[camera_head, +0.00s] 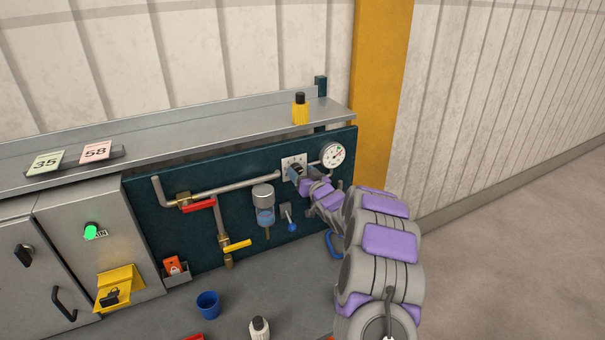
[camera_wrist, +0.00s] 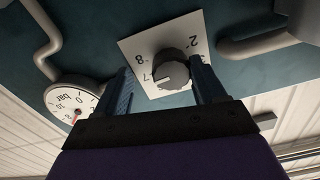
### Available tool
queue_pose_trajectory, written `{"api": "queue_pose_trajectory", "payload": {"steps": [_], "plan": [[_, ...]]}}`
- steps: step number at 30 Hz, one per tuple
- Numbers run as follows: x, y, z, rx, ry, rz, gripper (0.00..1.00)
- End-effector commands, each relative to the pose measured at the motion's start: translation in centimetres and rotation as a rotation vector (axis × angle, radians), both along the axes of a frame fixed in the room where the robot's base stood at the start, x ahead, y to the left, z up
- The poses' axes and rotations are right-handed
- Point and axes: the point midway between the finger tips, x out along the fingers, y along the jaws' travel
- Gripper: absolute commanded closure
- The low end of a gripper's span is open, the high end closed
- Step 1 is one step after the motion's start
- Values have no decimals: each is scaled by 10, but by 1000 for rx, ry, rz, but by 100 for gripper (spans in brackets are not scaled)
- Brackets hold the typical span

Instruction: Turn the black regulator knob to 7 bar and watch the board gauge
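The black regulator knob (camera_wrist: 172,68) sits on a white scale plate (camera_wrist: 135,48) on the teal board. In the wrist view a pale line on the knob points left, near a figure that looks like 7. My gripper (camera_wrist: 162,74) has one finger on each side of the knob. A gap shows at the left finger; contact at the right finger cannot be told. In the head view my gripper (camera_head: 297,173) is at the plate (camera_head: 288,161) and mostly hides the knob. The round board gauge (camera_head: 332,155) is right of it; it also shows in the wrist view (camera_wrist: 68,99), its needle unclear.
Pipes with a red-handled valve (camera_head: 199,205) and a yellow-handled valve (camera_head: 237,246), a filter bowl (camera_head: 264,205) and a blue-tipped lever (camera_head: 290,222) are left of or below my arm. A yellow bottle (camera_head: 300,110) stands on the shelf above. A blue cup (camera_head: 208,303) stands on the bench.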

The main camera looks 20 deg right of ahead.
Motion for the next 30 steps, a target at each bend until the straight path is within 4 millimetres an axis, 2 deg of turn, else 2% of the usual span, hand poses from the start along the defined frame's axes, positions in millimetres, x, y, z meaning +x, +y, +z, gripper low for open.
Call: {"api": "queue_pose_trajectory", "payload": {"steps": [2, 17, 30], "plan": [[0, 3, 1, -2, 0, 0, 39], [0, 0, 0, 0, 0, 2, 87], [0, -1, 0, -75, -3, 0, 87]]}}
